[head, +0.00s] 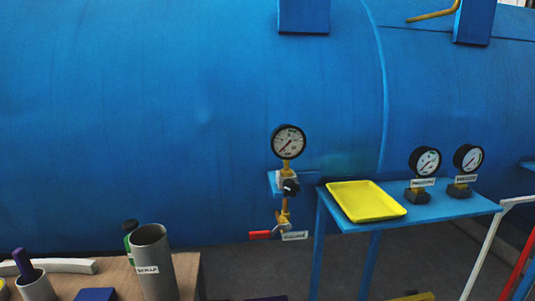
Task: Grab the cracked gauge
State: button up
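Three round dial gauges with black rims and white faces show in the head view. One gauge (289,142) is mounted upright on a brass fitting with a black knob (290,187), in front of the blue vessel. Two more gauges, the left one (425,161) and the right one (468,158), stand on dark bases on a blue side table (440,207). Each of these has a small white label whose text is too small to read. I cannot make out for sure which face is cracked. My gripper is not in view.
A yellow tray (366,201) lies empty on the table's left side. A red-handled valve (260,235) hangs below the mounted gauge. A grey cylinder labelled scrap (153,262) stands on a wooden bench (187,272) at lower left. White and red bars stand at right.

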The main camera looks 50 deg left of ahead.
aim_at(289, 142)
jog(key=u, duration=0.75)
jog(key=i, duration=0.75)
jog(key=u, duration=0.75)
